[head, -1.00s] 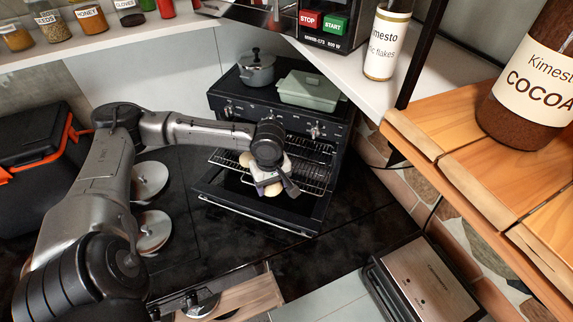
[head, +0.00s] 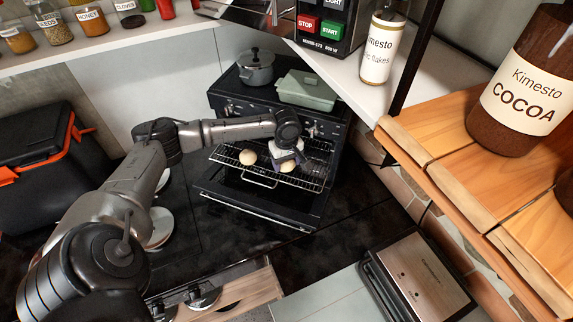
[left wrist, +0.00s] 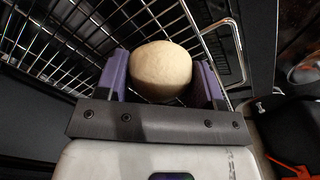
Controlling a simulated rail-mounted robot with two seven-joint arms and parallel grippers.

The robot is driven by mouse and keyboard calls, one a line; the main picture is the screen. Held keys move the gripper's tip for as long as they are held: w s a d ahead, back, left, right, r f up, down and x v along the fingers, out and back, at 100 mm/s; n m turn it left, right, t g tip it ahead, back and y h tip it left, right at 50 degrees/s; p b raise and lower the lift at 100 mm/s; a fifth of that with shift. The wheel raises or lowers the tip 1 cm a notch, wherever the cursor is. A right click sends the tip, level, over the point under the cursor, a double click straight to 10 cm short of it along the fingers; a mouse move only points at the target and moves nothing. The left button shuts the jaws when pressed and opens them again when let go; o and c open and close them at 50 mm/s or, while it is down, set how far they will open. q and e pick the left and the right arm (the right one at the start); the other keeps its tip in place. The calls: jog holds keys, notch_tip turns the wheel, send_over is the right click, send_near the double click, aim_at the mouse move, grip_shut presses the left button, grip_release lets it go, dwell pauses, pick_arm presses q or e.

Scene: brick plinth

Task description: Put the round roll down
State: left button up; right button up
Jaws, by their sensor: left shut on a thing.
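A pale round roll (left wrist: 161,70) sits between the two purple fingers of my left gripper (left wrist: 162,84) in the left wrist view. The fingers are shut on its sides. In the head view my left gripper (head: 288,158) is over the wire rack (head: 314,172) of the open oven (head: 228,106), and the held roll (head: 287,169) shows just below it. I cannot tell whether the roll touches the rack. A second roll (head: 248,157) lies on the rack to the left of the gripper. My right gripper is not in view.
The oven door (head: 250,212) is folded down in front. A grey pot (head: 257,70) and a green lidded dish (head: 306,91) stand on top of the oven. Bare rack shows to the right of the gripper. A black and orange case (head: 45,145) stands at left.

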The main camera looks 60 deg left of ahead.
pick_arm(q)
jog(key=shift+f, duration=0.7)
jog(key=shift+w+a+f+p, duration=0.15)
jog(key=shift+f+p, duration=0.15)
jog(key=shift+f, duration=0.35)
jog(key=o, duration=0.9)
notch_tip(320, 180, up, 12)
jog(key=shift+r+b, duration=0.1)
jog(key=shift+b, duration=0.5)
